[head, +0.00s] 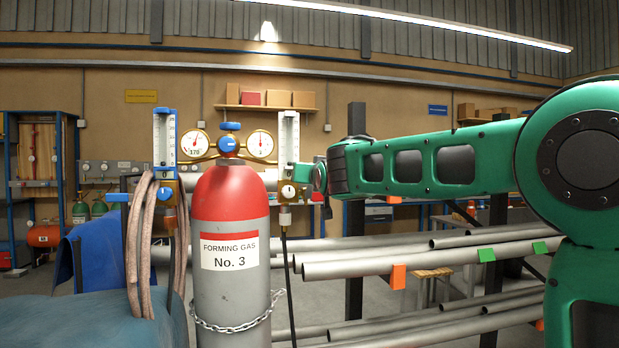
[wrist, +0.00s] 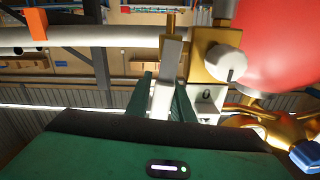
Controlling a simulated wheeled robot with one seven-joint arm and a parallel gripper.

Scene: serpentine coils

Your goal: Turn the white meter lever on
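The white meter (head: 289,135) is an upright clear tube on a brass block, right of the red-topped cylinder (head: 230,205). Its brass block (wrist: 208,52) and round white knob (wrist: 226,62) show in the wrist view. A flat pale lever (wrist: 172,53) sticks out from that block toward my palm. My gripper (wrist: 164,88) has its dark green fingers on either side of the lever's end; whether they press on it is unclear. In the head view my gripper (head: 320,178) is at the meter's right, and the lever is mostly hidden.
A blue meter (head: 164,140) with pink hoses stands left of the cylinder. Two brass gauges (head: 195,143) and a blue knob (head: 229,143) sit between the meters. Grey pipes (head: 400,262) lie on a rack below my arm. A black hose (head: 288,270) hangs under the white meter.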

